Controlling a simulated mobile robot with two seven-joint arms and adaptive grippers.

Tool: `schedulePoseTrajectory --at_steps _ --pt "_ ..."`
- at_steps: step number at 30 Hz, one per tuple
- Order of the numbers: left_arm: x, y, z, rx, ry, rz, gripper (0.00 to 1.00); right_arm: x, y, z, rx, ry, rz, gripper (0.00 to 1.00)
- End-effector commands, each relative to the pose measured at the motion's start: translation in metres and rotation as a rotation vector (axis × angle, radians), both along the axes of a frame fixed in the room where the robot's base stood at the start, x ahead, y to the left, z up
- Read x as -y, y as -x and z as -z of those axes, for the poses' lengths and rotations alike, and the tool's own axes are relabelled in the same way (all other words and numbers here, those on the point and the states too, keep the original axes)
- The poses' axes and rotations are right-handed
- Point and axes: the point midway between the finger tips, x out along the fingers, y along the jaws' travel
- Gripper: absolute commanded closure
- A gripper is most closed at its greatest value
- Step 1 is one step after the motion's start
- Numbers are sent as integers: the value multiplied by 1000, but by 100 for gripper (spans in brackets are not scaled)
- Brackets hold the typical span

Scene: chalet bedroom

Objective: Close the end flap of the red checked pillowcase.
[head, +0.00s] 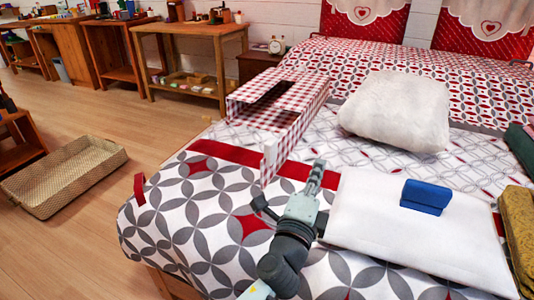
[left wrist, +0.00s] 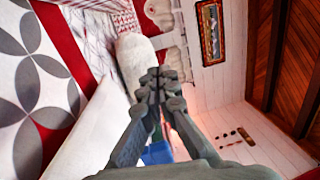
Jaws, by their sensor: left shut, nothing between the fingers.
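The red checked pillowcase (head: 311,92) lies like an open-ended box on the bed, with a dark opening in its top. At its near end a narrow checked flap (head: 270,163) stands out toward the front, away from the opening. My left gripper (head: 318,166) is shut and empty, just right of the flap and apart from it. In the left wrist view the closed fingers (left wrist: 157,82) show with nothing between them. The pillowcase cannot be told for sure in that view. My right gripper is not in view.
A white pillow (head: 397,108) lies behind and right. A white flat panel (head: 400,245) with a blue block (head: 426,196) lies right of my arm. Yellow (head: 519,225) and green (head: 522,150) folded cloths lie at the right edge. A woven basket (head: 50,205) is on the floor at left.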

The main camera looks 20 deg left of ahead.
Motion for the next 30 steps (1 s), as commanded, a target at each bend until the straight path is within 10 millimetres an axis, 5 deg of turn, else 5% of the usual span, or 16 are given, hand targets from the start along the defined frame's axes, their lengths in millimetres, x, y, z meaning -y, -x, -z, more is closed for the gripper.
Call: schedulePoseTrajectory --at_steps 3,8,24,30 --pt "-33 15 31 -96 45 -113 100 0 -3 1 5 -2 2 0" --pt "-47 17 42 -130 58 -161 100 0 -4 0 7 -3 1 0" --pt "-67 -82 40 -128 53 -159 100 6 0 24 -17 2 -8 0" --pt "-94 -80 41 -129 53 -157 100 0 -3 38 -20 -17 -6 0"
